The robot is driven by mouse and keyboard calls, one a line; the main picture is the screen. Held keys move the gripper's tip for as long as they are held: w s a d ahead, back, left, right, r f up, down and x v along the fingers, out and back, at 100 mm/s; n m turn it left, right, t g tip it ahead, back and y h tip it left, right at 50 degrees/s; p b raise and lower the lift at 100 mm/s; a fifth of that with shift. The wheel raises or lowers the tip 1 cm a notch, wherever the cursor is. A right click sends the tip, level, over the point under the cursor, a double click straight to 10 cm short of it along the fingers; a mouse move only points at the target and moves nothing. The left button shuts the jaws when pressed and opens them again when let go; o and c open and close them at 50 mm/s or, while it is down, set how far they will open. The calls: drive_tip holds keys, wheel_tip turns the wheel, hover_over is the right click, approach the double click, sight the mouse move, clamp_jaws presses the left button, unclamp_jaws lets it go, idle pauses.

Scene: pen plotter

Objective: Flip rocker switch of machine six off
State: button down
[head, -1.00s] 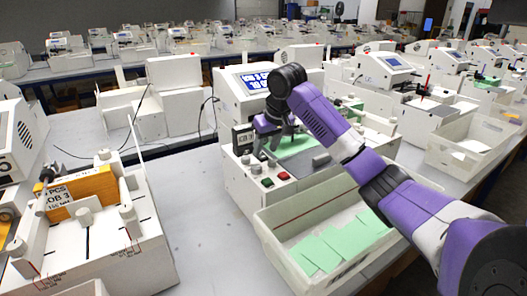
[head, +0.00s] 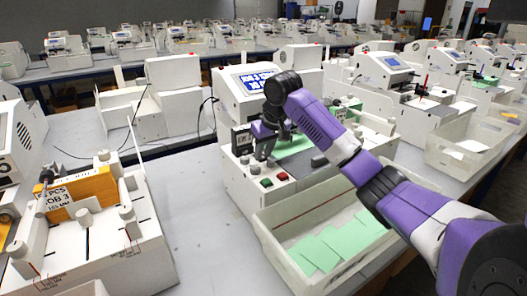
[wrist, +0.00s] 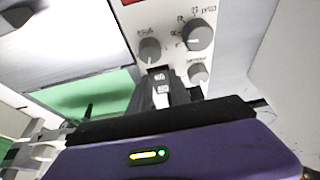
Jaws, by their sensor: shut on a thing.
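The machine with the lit blue screen (head: 260,80) stands in the middle of the head view. My gripper (head: 266,150) points down at its front left, above the control panel. In the wrist view my gripper (wrist: 160,88) has its dark fingers close together by the panel, beside several grey knobs (wrist: 196,35). The fingers are shut on a small part there, apparently the rocker switch, which they largely hide; I cannot read its position. A green sheet (wrist: 95,97) lies to the left in the wrist view.
A white bin (head: 268,222) with green sheets stands in front of the machine. Another machine with an orange block (head: 80,192) is at left. The grey table (head: 205,215) between them is clear.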

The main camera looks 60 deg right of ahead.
sight(263, 158)
drive_tip(key=shift+w+r+g+p, duration=0.15)
drive_tip(key=shift+r+g+p, duration=0.25)
drive_tip(key=shift+p, duration=0.75)
drive_tip(key=g+y+p, duration=0.1)
drive_tip(key=p, duration=0.2)
drive_tip(key=shift+w+d+r, duration=0.1)
drive_tip(key=shift+d+r, duration=0.05)
drive_tip(key=shift+r, duration=0.05)
drive_tip(key=p, duration=0.1)
drive_tip(key=g+y+p, duration=0.1)
drive_tip(key=p, duration=0.1)
drive_tip(key=shift+w+d+f, duration=0.15)
drive_tip(key=shift+d+f, duration=0.05)
drive_tip(key=shift+f, duration=0.05)
drive_tip(key=c, duration=1.2)
unclamp_jaws()
wheel_tip(263, 158, up, 8)
drive_tip(key=shift+s+a+f, duration=0.15)
drive_tip(key=shift+s+a, duration=0.05)
